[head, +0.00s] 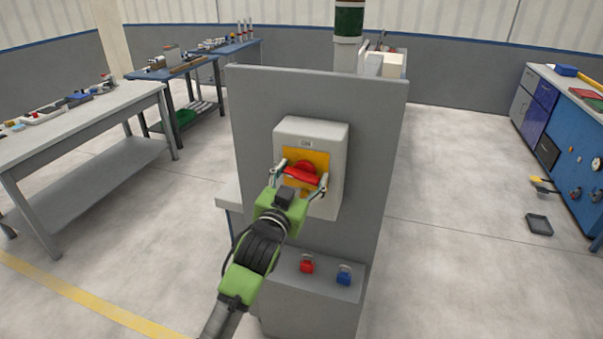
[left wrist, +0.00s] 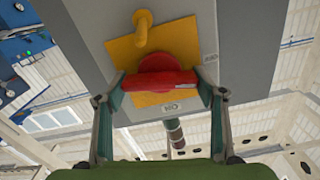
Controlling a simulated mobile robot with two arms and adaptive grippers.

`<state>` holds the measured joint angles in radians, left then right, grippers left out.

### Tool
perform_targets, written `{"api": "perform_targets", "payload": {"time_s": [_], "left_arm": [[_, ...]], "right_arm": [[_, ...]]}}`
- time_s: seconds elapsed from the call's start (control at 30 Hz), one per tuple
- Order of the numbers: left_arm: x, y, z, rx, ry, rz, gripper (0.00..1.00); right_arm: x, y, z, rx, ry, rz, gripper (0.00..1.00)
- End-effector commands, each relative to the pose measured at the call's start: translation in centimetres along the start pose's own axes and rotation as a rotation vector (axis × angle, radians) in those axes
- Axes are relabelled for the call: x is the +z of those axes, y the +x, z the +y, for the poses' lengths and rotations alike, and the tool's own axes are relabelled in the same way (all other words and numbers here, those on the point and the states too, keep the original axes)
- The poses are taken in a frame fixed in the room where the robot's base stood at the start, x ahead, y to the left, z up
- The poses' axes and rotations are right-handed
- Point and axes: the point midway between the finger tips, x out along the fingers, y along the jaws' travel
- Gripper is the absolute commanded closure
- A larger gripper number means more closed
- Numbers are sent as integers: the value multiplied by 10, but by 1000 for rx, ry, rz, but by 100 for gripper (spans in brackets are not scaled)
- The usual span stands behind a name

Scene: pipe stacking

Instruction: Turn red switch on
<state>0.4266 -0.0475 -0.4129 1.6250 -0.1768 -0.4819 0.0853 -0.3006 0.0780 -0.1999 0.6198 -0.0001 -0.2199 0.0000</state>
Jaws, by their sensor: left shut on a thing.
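The red switch (head: 301,175) is a rotary knob with a bar handle on a yellow plate, mounted on a light grey box (head: 334,160). Its handle lies roughly crosswise in the head view. My left gripper (head: 302,177) reaches the box from the front, with one finger at each end of the handle. In the left wrist view, the red switch (left wrist: 160,82) sits between the two fingertips of my left gripper (left wrist: 161,88), which is shut on it. A small label (left wrist: 172,107) is beside the plate. My right gripper is not in view.
The box is on a tall grey panel (head: 385,120). A red padlock (head: 307,266) and a blue padlock (head: 344,277) are on the lower ledge. A yellow loop (left wrist: 143,30) sticks out from the plate. Workbenches stand left; a blue cabinet (head: 575,135) stands right.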

Motion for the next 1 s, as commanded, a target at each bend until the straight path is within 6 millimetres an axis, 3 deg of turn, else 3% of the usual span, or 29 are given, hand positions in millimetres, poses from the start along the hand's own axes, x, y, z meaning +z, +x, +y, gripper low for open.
{"api": "perform_targets", "payload": {"time_s": [0.5,1.0], "left_arm": [[0,0,2,0,347,0,58],[0,0,2,-1,424,1,58]], "right_arm": [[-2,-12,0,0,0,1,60],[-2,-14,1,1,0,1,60]]}}
